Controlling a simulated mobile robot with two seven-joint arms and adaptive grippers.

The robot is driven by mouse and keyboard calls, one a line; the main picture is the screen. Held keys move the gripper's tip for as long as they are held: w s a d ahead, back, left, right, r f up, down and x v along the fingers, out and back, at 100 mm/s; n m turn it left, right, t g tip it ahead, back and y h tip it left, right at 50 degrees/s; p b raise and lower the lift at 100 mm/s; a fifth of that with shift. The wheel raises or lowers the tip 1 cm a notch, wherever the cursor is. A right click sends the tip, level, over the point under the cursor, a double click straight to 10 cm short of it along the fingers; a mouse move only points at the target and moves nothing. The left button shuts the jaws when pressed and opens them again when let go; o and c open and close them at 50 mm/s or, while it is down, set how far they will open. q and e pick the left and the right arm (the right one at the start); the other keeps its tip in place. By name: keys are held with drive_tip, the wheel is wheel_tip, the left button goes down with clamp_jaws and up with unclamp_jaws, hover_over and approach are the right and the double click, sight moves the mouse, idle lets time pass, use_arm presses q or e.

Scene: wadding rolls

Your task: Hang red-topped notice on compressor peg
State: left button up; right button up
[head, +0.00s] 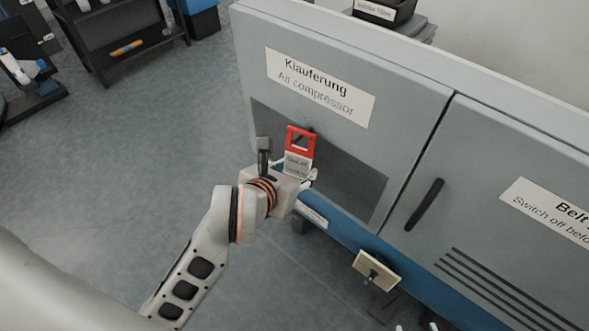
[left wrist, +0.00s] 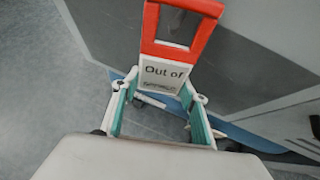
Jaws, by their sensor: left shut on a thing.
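The red-topped notice (head: 299,143) has a red frame with an opening at its top and a white lower part with dark print. In the left wrist view the notice (left wrist: 166,72) reads "Out of", with a blurred line below. My left gripper (head: 293,172) is shut on its lower part, between teal-padded fingers (left wrist: 158,110), and holds it upright before the compressor cabinet's dark panel (head: 352,172). A small dark shape shows just behind the notice's top; I cannot tell whether it is the peg or a shadow. Small pale tips at the bottom edge may be my right gripper.
The grey cabinet (head: 418,112) carries an "Air compressor" label (head: 320,87). Its right door has a black handle (head: 425,205). A beige block (head: 377,270) with a dark knob juts out below. A dark shelf (head: 122,45) stands far left. The floor between is clear.

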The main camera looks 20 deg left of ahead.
sight(299, 139)
drive_tip(key=shift+f, duration=0.1)
idle(0.3)
use_arm(q)
drive_tip(key=o, duration=1.1)
use_arm(e)
drive_tip(key=shift+s+f, duration=0.1)
use_arm(q)
wheel_tip(299, 139, up, 10)
drive_tip(key=shift+r, duration=0.1)
